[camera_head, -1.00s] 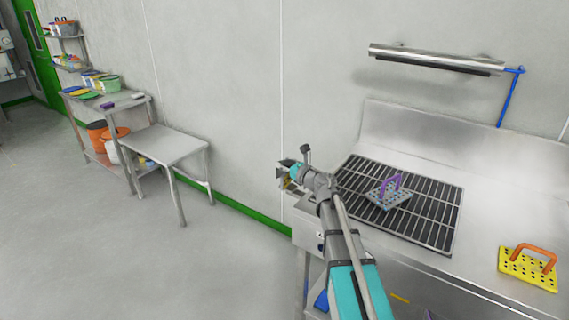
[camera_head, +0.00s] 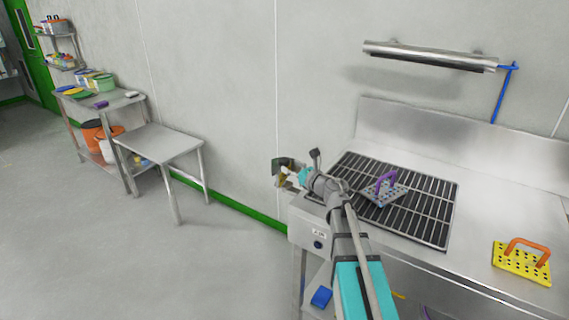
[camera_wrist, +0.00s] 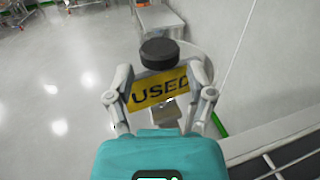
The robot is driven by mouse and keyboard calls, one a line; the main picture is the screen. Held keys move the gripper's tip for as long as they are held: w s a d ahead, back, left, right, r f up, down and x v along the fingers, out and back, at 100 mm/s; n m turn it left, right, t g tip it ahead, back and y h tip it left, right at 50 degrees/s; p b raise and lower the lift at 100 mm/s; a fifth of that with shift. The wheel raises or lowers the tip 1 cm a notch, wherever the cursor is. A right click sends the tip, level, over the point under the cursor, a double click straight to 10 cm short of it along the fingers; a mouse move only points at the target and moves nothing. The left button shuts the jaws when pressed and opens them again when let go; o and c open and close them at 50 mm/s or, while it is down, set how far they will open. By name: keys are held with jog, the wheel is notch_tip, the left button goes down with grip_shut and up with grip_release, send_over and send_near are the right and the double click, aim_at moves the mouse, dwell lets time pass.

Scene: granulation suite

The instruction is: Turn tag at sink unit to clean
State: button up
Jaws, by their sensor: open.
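The tag is a yellow plate with the black word "USED" (camera_wrist: 162,88), facing up in the wrist view. A black round knob (camera_wrist: 160,50) stands at its upper edge, and a pale round backing shows behind it. My gripper (camera_wrist: 160,72) is open, with one finger on each side of the plate and knob. I cannot tell whether either finger touches them. In the head view my gripper (camera_head: 286,173) is at the left end of the steel sink unit (camera_head: 385,247), partly covering the tag there.
A black grate (camera_head: 425,215) is set in the sink top, with a purple-handled perforated plate (camera_head: 380,194) on it. A yellow perforated plate (camera_head: 520,262) lies to the right. A steel side table (camera_head: 160,143) stands at the left, with open floor in front.

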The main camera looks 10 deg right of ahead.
jog(key=shift+v, duration=3)
